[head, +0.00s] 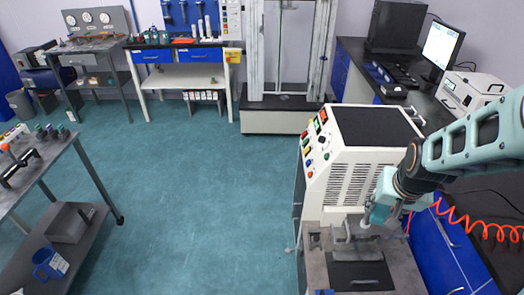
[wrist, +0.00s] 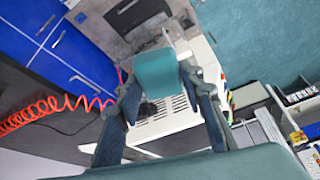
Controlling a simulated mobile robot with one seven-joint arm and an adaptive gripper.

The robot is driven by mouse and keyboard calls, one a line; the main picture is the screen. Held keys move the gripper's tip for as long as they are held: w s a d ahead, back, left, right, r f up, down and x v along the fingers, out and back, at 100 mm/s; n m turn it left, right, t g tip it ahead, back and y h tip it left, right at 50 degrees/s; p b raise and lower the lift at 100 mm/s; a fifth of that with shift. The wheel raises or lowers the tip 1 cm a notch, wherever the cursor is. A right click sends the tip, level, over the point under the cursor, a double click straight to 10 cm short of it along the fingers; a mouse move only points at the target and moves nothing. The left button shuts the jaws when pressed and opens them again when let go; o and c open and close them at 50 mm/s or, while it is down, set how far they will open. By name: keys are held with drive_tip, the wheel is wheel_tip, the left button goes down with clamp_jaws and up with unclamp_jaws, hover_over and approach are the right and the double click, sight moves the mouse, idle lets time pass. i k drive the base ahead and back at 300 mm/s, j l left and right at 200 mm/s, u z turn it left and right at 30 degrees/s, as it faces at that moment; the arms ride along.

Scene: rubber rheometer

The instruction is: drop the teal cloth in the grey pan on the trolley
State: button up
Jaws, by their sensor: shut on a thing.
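My gripper (wrist: 162,82) is shut on the teal cloth (wrist: 158,70), which shows as a folded teal piece between the two fingers in the wrist view. In the head view my gripper (head: 352,232) hangs at the lower right, in front of the white rheometer; I cannot clearly make out the cloth there. The grey pan (head: 70,224) is on the lower shelf of the trolley (head: 98,180) at the far left, well away from my gripper. The inside of the pan is mostly hidden.
Bottles and a black tool lie on the trolley's top. The white rheometer (head: 355,165) stands close to my arm, with a red coiled hose (head: 480,228) at right. Teal floor (head: 205,200) between trolley and rheometer is clear.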

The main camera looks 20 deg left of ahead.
sight(69, 233)
drive_tip(key=j+u, duration=0.15)
drive_tip(key=j, duration=0.25)
drive_tip(key=i+j+u, duration=0.15)
drive_tip(key=j, duration=0.2)
drive_tip(key=j+u, duration=0.1)
drive_tip(key=j, duration=0.25)
drive_tip(key=i+j+u, duration=0.15)
drive_tip(key=j, duration=0.2)
drive_tip(key=i+j+u, duration=0.15)
drive_tip(key=j, duration=0.2)
drive_tip(key=i+j, duration=0.15)
drive_tip(key=j, duration=0.25)
drive_tip(key=i+j, duration=0.15)
drive_tip(key=j, duration=0.2)
drive_tip(key=i+j, duration=0.15)
drive_tip(key=j, duration=0.25)
drive_tip(key=i+j, duration=0.15)
drive_tip(key=j, duration=0.25)
drive_tip(key=i+j, duration=0.15)
drive_tip(key=j, duration=0.2)
drive_tip(key=j+u, duration=0.05)
